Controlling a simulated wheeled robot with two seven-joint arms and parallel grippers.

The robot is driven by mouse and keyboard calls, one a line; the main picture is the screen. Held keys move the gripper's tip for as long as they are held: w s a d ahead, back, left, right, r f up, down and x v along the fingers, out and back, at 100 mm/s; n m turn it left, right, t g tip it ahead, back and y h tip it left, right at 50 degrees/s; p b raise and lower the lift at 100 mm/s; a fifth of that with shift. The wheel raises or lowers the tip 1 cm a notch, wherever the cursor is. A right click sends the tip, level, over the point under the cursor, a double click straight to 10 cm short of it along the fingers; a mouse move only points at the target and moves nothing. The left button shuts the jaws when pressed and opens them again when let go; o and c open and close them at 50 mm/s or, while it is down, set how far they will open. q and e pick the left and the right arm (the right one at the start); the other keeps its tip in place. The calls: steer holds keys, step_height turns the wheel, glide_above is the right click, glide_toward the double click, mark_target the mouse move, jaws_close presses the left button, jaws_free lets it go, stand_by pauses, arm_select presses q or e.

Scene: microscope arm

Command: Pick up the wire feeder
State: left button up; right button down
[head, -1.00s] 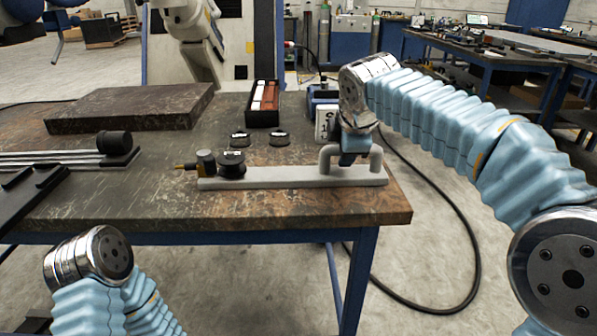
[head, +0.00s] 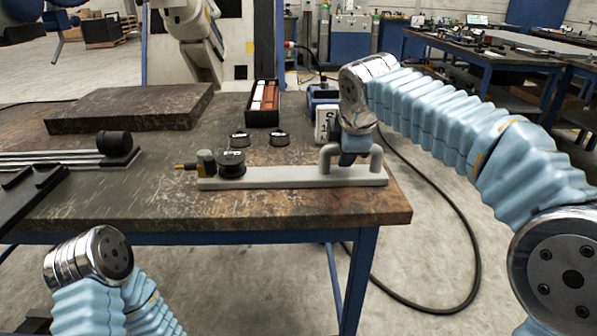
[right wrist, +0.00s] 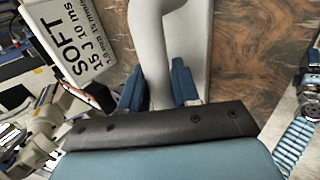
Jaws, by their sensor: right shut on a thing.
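The wire feeder is a long pale grey bar (head: 285,178) lying flat near the table's front right edge. A black reel and a small brass-tipped part sit at its left end, and a raised grey handle (head: 377,160) stands at its right end. My right gripper (head: 353,160) comes down from above and is shut on the handle. In the right wrist view the grey handle (right wrist: 158,55) passes between the blue fingers of the right gripper (right wrist: 158,90). The bar appears to rest on the table. My left arm shows at the lower left, but its gripper is out of view.
Two small black round pieces (head: 258,139) lie behind the bar. A black box with white and red blocks (head: 262,103) stands further back. A white label sign (head: 326,124) is close behind my right gripper. A dark slab (head: 130,107) and rails (head: 60,158) lie to the left.

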steer(key=shift+r, duration=0.1)
steer(key=shift+r, duration=0.1)
steer(key=shift+r, duration=0.8)
steer(key=s+a+r, duration=0.3)
steer(key=s+r, duration=0.8)
steer(key=s, duration=0.2)
steer(key=shift+s+p, duration=0.35)
steer(key=shift+p, duration=0.05)
steer(key=shift+w+d+f, duration=0.5)
steer(key=shift+w+f, duration=1.4)
steer(key=shift+w, duration=0.4)
steer(key=shift+w+d+f, duration=0.45)
steer(key=shift+w+f, duration=1.5)
steer(key=shift+w, duration=0.35)
steer(key=shift+w+d+f, duration=0.5)
steer(key=shift+w+f, duration=1.4)
steer(key=shift+w, duration=0.4)
steer(key=shift+f+b, duration=0.35)
steer(key=shift+f, duration=0.1)
